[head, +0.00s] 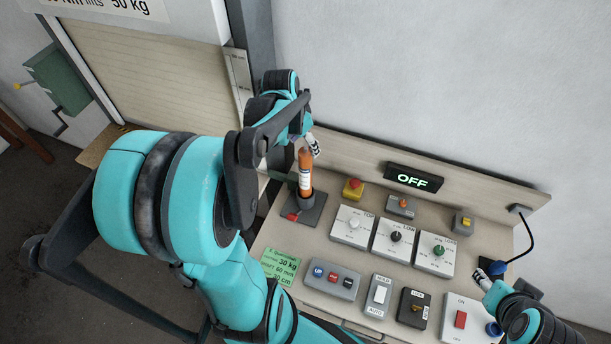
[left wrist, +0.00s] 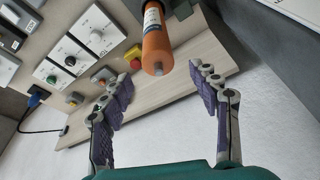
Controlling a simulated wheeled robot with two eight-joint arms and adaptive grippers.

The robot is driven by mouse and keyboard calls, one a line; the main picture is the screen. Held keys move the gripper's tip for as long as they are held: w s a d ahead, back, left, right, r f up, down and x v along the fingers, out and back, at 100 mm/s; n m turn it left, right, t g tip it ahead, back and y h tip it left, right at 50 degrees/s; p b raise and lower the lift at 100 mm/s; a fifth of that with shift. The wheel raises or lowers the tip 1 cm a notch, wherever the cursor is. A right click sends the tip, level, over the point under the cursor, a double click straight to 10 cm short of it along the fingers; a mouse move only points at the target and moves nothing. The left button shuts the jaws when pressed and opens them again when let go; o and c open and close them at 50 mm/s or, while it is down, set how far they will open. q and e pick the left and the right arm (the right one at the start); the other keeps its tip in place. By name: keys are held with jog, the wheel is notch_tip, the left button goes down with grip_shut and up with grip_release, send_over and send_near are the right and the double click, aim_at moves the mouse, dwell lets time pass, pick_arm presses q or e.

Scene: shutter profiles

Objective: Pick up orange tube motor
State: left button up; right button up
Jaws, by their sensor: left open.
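The orange tube motor (head: 305,172) stands upright in a dark grey holder (head: 312,213) on the left part of the panel bench. It has a white label band around its middle. In the left wrist view the orange tube motor (left wrist: 157,48) points its end toward the camera, between and beyond the fingertips. My left gripper (head: 310,143) is just above the motor's top. In the left wrist view my left gripper (left wrist: 154,78) is open and empty, its fingers apart on either side. My right gripper (head: 486,276) shows partly at the lower right; its jaws are unclear.
The bench (head: 290,238) carries several switch boxes, a red emergency button (head: 353,188) and a black OFF display (head: 413,178). A green note (head: 281,266) lies at its left. A shutter (head: 150,85) and wall stand behind.

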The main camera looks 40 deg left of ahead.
pick_arm(q)
jog(key=x, duration=0.8)
jog(key=shift+s, duration=0.15)
jog(key=shift+d+r, duration=0.1)
grip_shut()
